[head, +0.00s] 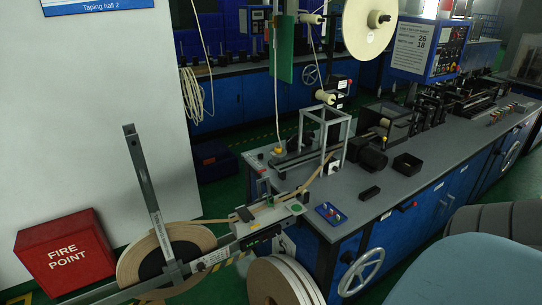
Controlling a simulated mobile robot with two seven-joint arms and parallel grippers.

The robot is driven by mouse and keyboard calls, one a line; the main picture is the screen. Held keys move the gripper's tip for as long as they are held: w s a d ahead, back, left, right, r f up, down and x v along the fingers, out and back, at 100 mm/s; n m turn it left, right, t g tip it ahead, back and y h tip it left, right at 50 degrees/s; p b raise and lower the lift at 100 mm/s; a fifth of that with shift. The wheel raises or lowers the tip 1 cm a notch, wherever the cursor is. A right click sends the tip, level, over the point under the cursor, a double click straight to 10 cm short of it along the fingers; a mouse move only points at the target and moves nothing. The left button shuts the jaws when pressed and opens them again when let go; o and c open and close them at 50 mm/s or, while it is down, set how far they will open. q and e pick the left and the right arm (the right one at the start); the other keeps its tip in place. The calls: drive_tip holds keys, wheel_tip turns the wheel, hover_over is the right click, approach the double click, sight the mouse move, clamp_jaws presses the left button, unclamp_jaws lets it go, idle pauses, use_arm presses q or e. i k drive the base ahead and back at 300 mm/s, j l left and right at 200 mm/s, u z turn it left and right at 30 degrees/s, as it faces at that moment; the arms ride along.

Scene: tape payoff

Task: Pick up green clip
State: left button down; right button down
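A small dark green upright piece (270,200), possibly the green clip, stands on the light metal guide plate (258,214) at the near left end of the machine bench. A flat green round spot (295,208) shows on the same plate, just to its right. Both are too small for me to tell their exact shape. A tan tape (215,221) runs from the tape reel (150,262) across to this plate and on up toward the bench frame. Neither of my grippers is in view.
The grey bench top (400,190) carries a blue button block (330,214), a black open box (407,164) and a small black block (369,193). A handwheel (361,271) juts from the front. A red fire point box (63,252) stands left; light blue rounded shape (470,272) fills the lower right.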

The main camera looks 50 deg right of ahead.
sight(270, 202)
drive_tip(key=z, duration=1.5)
